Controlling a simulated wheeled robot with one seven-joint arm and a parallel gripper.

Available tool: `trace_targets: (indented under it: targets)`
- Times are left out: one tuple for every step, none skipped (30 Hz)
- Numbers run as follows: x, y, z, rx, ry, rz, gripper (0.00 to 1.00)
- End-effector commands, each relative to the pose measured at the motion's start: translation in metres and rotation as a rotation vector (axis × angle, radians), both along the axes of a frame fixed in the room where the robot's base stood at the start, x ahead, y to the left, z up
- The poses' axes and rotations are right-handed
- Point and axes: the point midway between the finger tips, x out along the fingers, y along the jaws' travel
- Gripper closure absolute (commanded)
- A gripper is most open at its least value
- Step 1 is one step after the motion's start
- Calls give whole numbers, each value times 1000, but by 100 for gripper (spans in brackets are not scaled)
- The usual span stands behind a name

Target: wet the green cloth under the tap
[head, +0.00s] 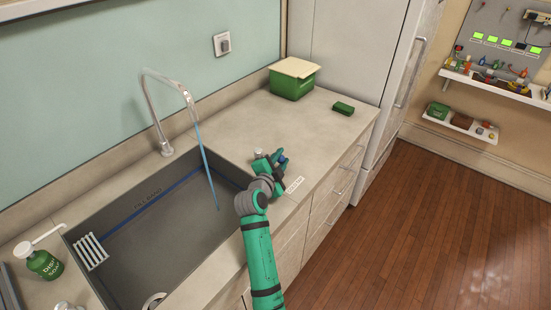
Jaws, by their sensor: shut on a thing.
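A folded-looking green piece (343,107), which may be the green cloth, lies flat on the counter to the right of the sink, near the back. The metal tap (160,110) arches over the grey sink (170,235). A thin blue stream of water (206,160) runs from its spout into the basin. My green gripper (271,159) is low over the counter just right of the sink, apart from the green piece. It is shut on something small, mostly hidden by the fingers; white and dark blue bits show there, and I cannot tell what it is.
A green box with a cream lid (293,79) stands at the back of the counter. A green soap bottle (43,263) stands left of the sink and a white rack (91,252) sits at its left edge. Counter between the gripper and the box is clear.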

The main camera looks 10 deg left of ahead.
Motion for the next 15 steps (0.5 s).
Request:
trace_targets:
  targets:
    - [-1,5,-1,0,1,8,100]
    - [-1,5,-1,0,2,9,100]
    - [-1,5,-1,0,2,9,100]
    - [-1,5,-1,0,2,9,100]
    - [-1,5,-1,0,1,10,71]
    - [-1,4,-1,1,2,8,61]
    - [0,4,-1,1,1,8,57]
    - [0,3,-1,1,1,6,57]
    - [0,2,-1,0,1,5,57]
    - [0,2,-1,0,1,5,57]
    - [0,2,-1,0,0,5,57]
    - [0,1,-1,0,1,4,57]
    - [0,1,-1,0,1,4,57]
    - [0,1,0,0,1,3,57]
    - [0,1,0,0,1,3,57]
